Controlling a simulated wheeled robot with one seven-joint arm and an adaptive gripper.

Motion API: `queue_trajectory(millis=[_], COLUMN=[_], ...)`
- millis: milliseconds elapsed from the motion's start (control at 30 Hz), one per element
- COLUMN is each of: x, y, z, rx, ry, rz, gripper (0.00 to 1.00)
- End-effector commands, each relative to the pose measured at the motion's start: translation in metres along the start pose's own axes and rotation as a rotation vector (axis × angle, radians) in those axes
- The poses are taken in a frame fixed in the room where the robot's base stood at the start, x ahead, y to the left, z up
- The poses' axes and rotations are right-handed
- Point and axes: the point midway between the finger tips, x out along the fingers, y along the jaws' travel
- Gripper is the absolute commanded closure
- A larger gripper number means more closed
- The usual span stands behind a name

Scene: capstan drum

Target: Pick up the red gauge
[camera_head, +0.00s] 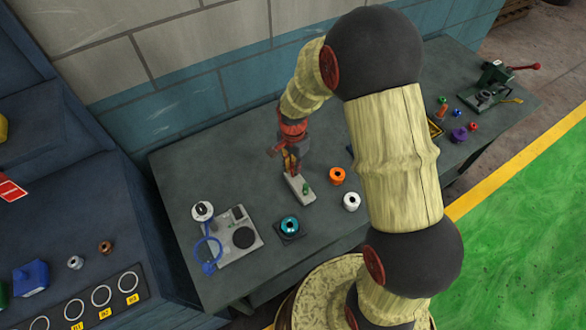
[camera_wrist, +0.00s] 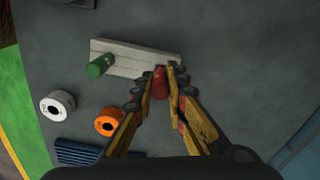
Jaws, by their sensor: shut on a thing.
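The red gauge (camera_wrist: 160,80) is a small red piece between my fingertips in the wrist view, at the right part of a pale grey block (camera_wrist: 130,60). My gripper (camera_wrist: 161,82) is shut on it. I cannot tell whether its lower end is in the block or just above it. In the head view my gripper (camera_head: 292,168) points down over the same block (camera_head: 301,190), and the red gauge is hidden or too small to tell there. A green gauge (camera_wrist: 99,66) stands at the block's other end.
An orange ring-shaped part (camera_wrist: 108,122) and a white one (camera_wrist: 57,105) stand near the block. A blue ribbed piece (camera_wrist: 85,153) lies close by. In the head view, a teal part on a dark base (camera_head: 290,226) and a grey plate device (camera_head: 233,238) stand to the left. Bench behind is clear.

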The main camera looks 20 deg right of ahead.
Motion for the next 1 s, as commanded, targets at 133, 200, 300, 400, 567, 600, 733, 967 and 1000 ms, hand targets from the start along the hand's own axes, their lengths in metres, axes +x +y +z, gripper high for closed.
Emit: queue_trajectory(millis=[133, 200, 300, 400, 567, 600, 733, 967, 1000], x=[-0.028, -0.041, -0.064, -0.079, -0.094, -0.097, -0.104, -0.110, -0.110], y=[0.004, 0.009, 0.016, 0.026, 0.042, 0.044, 0.052, 0.058, 0.058], z=[0.011, 0.021, 0.038, 0.059, 0.091, 0.098, 0.114, 0.127, 0.127], rx=[-0.004, -0.003, -0.003, -0.005, -0.005, -0.005, -0.004, -0.001, -0.001], ry=[0.002, 0.002, 0.003, 0.001, 0.001, 0.001, 0.001, 0.001, 0.001], rz=[-0.005, -0.005, -0.006, -0.003, -0.003, -0.003, -0.003, -0.001, -0.001], gripper=[1.00, 1.00, 1.00, 1.00, 1.00, 1.00, 1.00, 1.00, 1.00])
